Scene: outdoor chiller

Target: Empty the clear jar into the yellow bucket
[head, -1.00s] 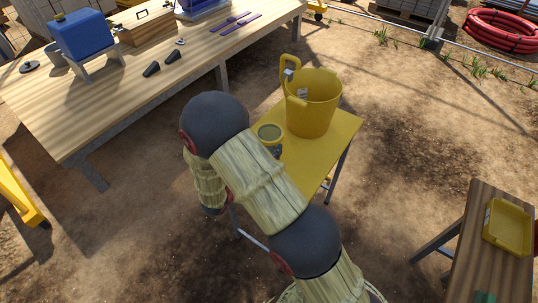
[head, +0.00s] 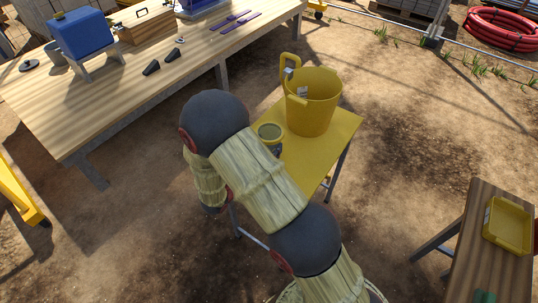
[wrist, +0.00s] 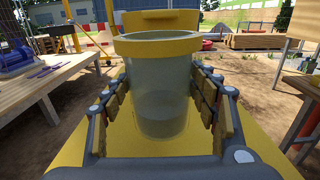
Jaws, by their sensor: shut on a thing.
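The clear jar (wrist: 160,92) stands upright in the middle of the wrist view, see-through with a yellowish rim. My gripper (wrist: 162,103) has a finger on each side of it and is shut on it. In the head view the jar (head: 270,133) shows at the near left part of the yellow table, partly hidden by my arm. I cannot tell whether its base touches the table. What it holds is hard to make out. The yellow bucket (head: 313,104) stands upright on the table just beyond the jar, open at the top. Its rim shows behind the jar in the wrist view (wrist: 160,20).
The small yellow table (head: 338,135) carries the bucket. A long wooden workbench (head: 110,95) with a blue box (head: 82,36) stands at the left. A yellow tray (head: 508,228) sits on a wooden bench at the right. Bare dirt lies between them.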

